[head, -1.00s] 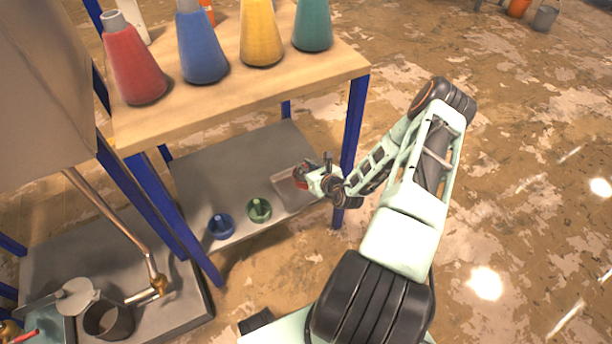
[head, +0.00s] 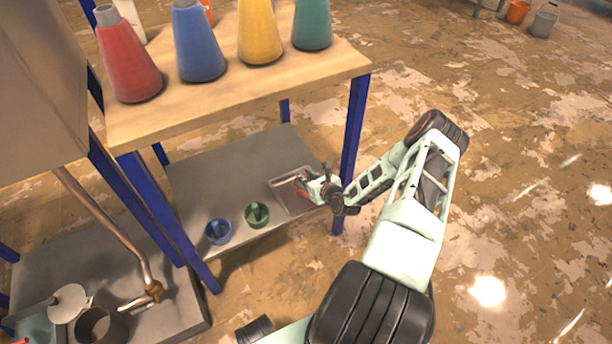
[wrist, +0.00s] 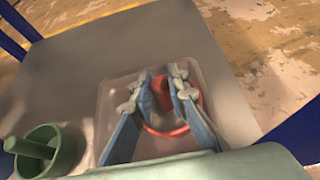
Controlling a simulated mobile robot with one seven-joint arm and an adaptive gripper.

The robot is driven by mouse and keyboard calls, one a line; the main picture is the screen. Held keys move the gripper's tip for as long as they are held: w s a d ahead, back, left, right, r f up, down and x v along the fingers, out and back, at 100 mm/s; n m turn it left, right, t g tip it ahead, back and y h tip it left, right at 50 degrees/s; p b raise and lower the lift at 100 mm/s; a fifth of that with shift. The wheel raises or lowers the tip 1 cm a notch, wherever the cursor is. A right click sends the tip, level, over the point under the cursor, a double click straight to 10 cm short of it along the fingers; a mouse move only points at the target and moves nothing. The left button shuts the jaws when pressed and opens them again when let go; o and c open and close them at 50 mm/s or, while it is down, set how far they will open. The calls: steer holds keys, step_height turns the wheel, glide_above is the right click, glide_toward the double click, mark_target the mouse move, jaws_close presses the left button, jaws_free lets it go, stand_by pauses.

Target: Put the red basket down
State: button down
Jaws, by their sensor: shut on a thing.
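The red basket (wrist: 203,99) is round, and my gripper (wrist: 166,92) is shut on its middle part in the wrist view. The basket is over a clear shallow tray (wrist: 107,92) on the lower grey shelf. I cannot tell whether the basket touches the tray. In the head view the basket (head: 301,184) is small and partly hidden by my gripper (head: 308,183), which reaches in from the right over the tray (head: 282,195).
A green basket (head: 257,215) and a blue basket (head: 218,231) stand left of the tray on the grey shelf (head: 215,180). A blue table leg (head: 352,140) is close to my wrist. The wooden tabletop (head: 230,100) with several coloured flasks is above. The shelf's rear left is clear.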

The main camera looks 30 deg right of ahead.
steer(key=c, duration=1.9)
jaws_free()
steer(key=shift+r, duration=0.1)
steer(key=shift+s+r+p, duration=0.25)
steer(key=shift+p, duration=0.1)
steer(key=p+v, duration=0.3)
steer(key=v, duration=0.8)
steer(key=shift+s+p, duration=0.25)
steer(key=shift+p, duration=0.1)
